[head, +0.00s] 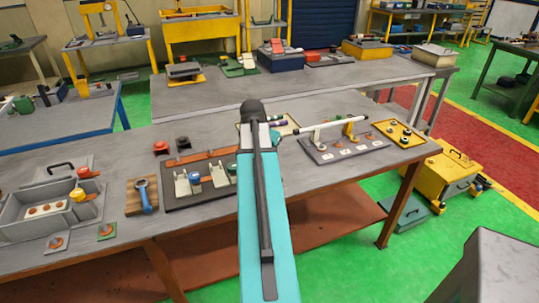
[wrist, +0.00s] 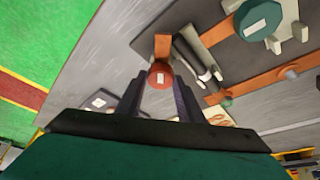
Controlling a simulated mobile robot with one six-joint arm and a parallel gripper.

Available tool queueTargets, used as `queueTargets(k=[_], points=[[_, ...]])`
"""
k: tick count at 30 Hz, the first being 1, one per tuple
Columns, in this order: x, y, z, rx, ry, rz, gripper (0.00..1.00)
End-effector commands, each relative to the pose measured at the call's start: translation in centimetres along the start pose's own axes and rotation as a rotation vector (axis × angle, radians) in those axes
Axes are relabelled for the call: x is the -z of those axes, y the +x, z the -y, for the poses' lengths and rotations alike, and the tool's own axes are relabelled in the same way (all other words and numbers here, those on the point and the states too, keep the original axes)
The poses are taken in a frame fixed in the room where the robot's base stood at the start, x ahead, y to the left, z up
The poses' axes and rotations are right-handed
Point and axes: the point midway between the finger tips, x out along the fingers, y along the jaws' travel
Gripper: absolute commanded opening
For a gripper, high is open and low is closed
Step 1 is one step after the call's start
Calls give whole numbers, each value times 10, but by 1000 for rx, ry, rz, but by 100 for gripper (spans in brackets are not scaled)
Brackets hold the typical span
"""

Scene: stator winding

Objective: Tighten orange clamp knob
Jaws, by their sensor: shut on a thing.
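In the wrist view, a round orange-red knob (wrist: 160,75) with a small pale mark on top sits between the two dark fingers of my gripper (wrist: 160,98). The fingers are shut on it. An orange block (wrist: 162,45) lies just beyond the knob, at the edge of a dark fixture plate (wrist: 150,20). A grey clamp part (wrist: 193,55) lies to the right of the knob. In the head view, my teal arm hides my gripper and the knob. The dark fixture plate (head: 178,203) there carries an orange bar and pale clamps.
In the wrist view, a dark green round part (wrist: 258,20) is at the upper right. A white rod (head: 335,125) lies over another plate to the right.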

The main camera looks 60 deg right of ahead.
Motion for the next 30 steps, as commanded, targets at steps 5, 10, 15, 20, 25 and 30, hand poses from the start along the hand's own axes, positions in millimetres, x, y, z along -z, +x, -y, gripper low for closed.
queueTargets(k=[5, 10, 15, 20, 25, 30], points=[[6, -2, 2, -37, 97, -14, 11], [5, -2, 2, -63, 159, -12, 11], [5, -2, 1, -72, 179, -13, 11], [5, -2, 0, -72, 178, -13, 11], [5, -1, 0, -73, 177, -13, 11], [5, -1, 0, -73, 177, -12, 11]])
